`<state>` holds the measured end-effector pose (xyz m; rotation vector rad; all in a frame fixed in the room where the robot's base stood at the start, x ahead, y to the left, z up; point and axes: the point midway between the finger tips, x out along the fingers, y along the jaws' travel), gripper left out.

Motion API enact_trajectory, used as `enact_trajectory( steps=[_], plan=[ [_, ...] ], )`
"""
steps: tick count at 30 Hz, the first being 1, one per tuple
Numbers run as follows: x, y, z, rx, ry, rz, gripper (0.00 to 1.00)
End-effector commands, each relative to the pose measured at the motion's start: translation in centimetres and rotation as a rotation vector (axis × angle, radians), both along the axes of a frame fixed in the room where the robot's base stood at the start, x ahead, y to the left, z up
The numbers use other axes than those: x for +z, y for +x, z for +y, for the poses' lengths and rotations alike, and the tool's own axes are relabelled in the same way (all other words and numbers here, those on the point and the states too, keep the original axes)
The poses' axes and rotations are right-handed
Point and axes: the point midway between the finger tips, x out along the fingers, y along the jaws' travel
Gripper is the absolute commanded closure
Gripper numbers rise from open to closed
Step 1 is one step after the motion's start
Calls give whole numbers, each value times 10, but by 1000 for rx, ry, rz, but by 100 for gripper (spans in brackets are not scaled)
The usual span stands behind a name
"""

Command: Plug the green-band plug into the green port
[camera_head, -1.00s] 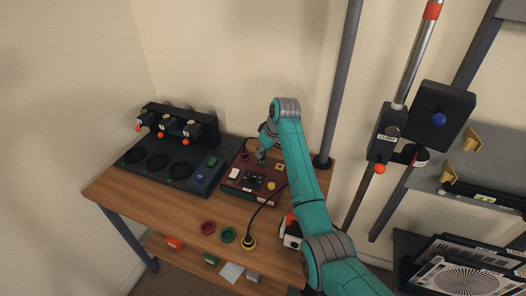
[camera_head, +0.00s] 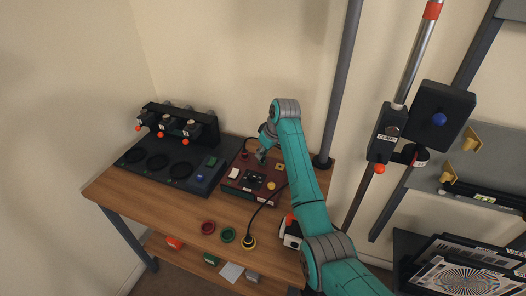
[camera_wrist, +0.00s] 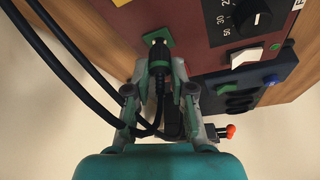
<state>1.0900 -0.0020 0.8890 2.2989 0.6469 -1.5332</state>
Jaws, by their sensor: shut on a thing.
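The green-band plug (camera_wrist: 159,68) is dark with a green band and sits between the fingertips of my gripper (camera_wrist: 160,80) in the wrist view. My gripper is shut on it. The plug's front end is at the green port (camera_wrist: 158,40), a small green plate on the dark red box (camera_wrist: 188,18). The plug's end overlaps the port, and I cannot tell how deep it sits. In the head view my gripper (camera_head: 262,157) is at the back of the red box (camera_head: 262,198), where the plug and port are too small to make out.
Black cables (camera_wrist: 85,60) loop at the left in the wrist view. The box has a black knob (camera_wrist: 262,18) and a white switch (camera_wrist: 246,57). A dark station (camera_head: 148,180) stands left on the wooden table (camera_head: 160,212). Red and green rings (camera_head: 228,235) lie in front.

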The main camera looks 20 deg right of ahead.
Motion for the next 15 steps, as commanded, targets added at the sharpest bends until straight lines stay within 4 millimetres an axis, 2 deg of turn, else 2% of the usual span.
enact_trajectory(
  steps=[14,15],
  plan=[
    [-9,0,0,0,0,1,100],
    [-9,0,0,0,0,1,72]
  ],
)
